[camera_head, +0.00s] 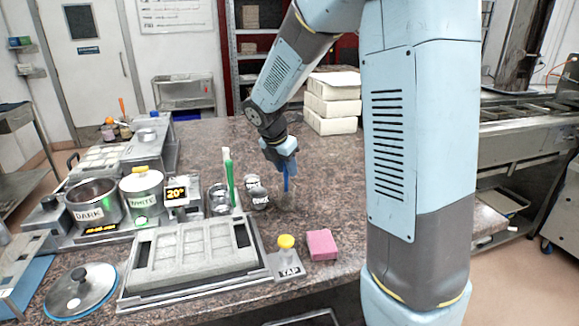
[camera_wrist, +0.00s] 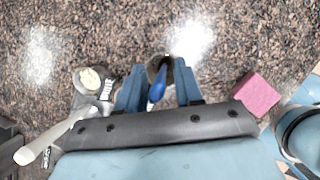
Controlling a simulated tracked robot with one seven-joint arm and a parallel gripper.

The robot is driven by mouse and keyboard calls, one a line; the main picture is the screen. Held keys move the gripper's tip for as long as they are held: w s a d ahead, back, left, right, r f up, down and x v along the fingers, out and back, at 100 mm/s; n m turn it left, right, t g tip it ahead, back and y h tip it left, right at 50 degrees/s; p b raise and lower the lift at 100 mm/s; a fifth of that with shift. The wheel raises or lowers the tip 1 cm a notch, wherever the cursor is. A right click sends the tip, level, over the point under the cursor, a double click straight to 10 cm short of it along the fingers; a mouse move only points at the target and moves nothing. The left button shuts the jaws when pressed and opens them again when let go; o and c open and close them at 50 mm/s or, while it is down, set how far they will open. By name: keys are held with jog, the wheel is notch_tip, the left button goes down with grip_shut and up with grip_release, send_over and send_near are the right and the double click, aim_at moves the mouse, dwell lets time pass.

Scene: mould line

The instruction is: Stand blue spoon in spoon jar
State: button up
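The blue spoon (camera_wrist: 156,92) shows in the wrist view between the fingers of my gripper (camera_wrist: 160,72), with its handle towards the palm and a dark round shape at its far end. My gripper looks open around it, with a gap beside the handle. In the head view my gripper (camera_head: 287,170) points down over the counter, and the blue below it could be fingers or spoon. A metal jar (camera_head: 218,200), seemingly the spoon jar, stands to its left. A green handle (camera_head: 230,180) and a white handle rise there. The lower end of the blue spoon is unclear.
Pots stand at left; white boxes (camera_head: 333,105) stand behind. The counter behind my gripper is clear.

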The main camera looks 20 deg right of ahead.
jog(key=shift+o, duration=1)
jog(key=shift+r, duration=0.1)
jog(key=v, duration=1.3)
jog(key=shift+a+r, duration=0.15)
jog(key=shift+r, duration=0.05)
jog(key=s+d+m+t+y, duration=0.1)
jog(key=s+d+m, duration=0.1)
jog(key=s+m, duration=1)
jog(key=s+d+m+t+y, duration=0.2)
jog(key=s+d+m, duration=0.1)
jog(key=s+m, duration=1)
jog(key=shift+s+d+y, duration=0.15)
jog(key=shift+d+y, duration=0.1)
jog(key=shift+y, duration=0.05)
jog(key=shift+r, duration=0.1)
jog(key=shift+c, duration=0.4)
